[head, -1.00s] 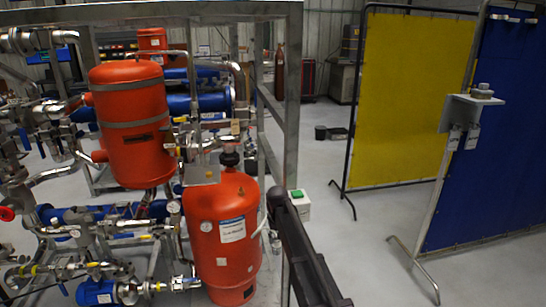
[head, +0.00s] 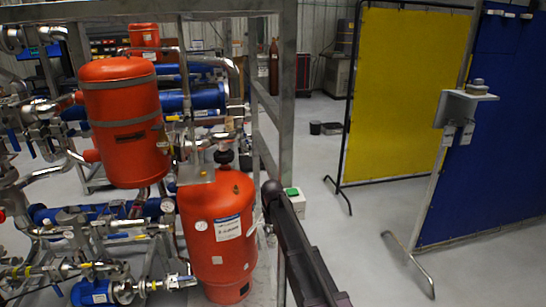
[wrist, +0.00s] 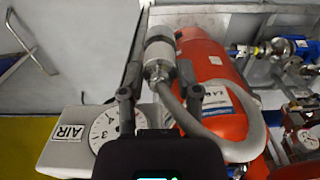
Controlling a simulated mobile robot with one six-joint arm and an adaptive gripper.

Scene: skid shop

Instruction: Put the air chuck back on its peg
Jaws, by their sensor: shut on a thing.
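In the wrist view my gripper (wrist: 158,94) is shut on the air chuck (wrist: 159,56), a pale and silvery cylinder between the two dark fingertips. A grey hose (wrist: 250,128) loops from beside it to the right and back down. A light box with an "AIR" label (wrist: 69,132) and a round white dial (wrist: 105,130) lies below and left of the fingers. I cannot make out the peg in either view. My gripper and the chuck do not show in the head view.
Red tanks (head: 218,235) and pipework fill the left of the head view, beside a grey frame post (head: 286,90). A small box with a green button (head: 293,196) is close to my arm. Yellow (head: 405,95) and blue (head: 490,160) screens stand right, with floor between.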

